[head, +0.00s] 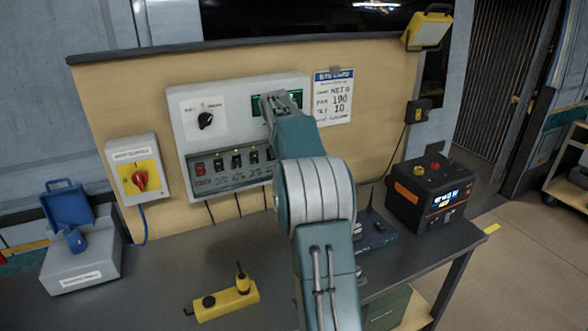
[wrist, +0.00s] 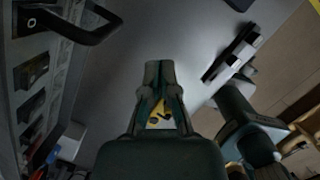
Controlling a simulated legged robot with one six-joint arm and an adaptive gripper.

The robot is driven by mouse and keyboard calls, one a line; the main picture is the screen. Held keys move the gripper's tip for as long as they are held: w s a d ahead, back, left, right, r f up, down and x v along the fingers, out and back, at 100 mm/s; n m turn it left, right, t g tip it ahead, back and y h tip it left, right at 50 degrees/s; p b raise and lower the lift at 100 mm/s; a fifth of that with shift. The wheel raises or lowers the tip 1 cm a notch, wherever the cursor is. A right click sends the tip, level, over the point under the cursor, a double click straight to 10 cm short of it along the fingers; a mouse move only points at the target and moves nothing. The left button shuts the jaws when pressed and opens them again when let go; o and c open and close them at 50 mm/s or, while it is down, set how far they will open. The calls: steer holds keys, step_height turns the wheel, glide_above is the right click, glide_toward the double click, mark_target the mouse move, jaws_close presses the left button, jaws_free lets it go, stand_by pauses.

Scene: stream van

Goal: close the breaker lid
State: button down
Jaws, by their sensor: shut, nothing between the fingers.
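The breaker panel (head: 232,171) is a dark grey strip with a row of switches, low on the pale wall cabinet (head: 236,101). Its switches are uncovered, and I cannot make out its lid for certain. In the wrist view the breaker panel (wrist: 35,105) runs down the left side, with a black handle (wrist: 75,24) sticking out at the top left. My gripper (head: 280,103) is in front of the cabinet's green display, above and right of the switches. It is shut and empty in the wrist view (wrist: 158,68), apart from the handle. My arm hides the cabinet's lower right.
A box with a raised blue lid (head: 68,203) stands at the bench's left. A red rotary switch (head: 139,181) is on the wall. A yellow device (head: 226,299) lies in front; a black router (head: 372,228) and dark power unit (head: 431,193) stand right.

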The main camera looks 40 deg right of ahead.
steer(key=s+d+v, duration=0.1)
steer(key=v, duration=0.8)
steer(key=s+a+r+m+t, duration=0.15)
steer(key=s+a+m, duration=0.35)
steer(key=a, duration=0.5)
steer(key=s+a+r+m+t, duration=0.15)
steer(key=s+a+m, duration=0.35)
steer(key=a, duration=0.6)
steer(key=s+a+f+m+y, duration=0.1)
steer(key=s+a+f+m, duration=0.4)
steer(key=s, duration=0.4)
steer(key=s+a+f+m+t+y, duration=0.1)
steer(key=s+a+f+m, duration=0.5)
steer(key=s+a, duration=0.2)
steer(key=shift+s+m+t+y, duration=0.3)
steer(key=shift+s+m, duration=0.1)
steer(key=shift+s, duration=0.25)
steer(key=shift+d, duration=0.1)
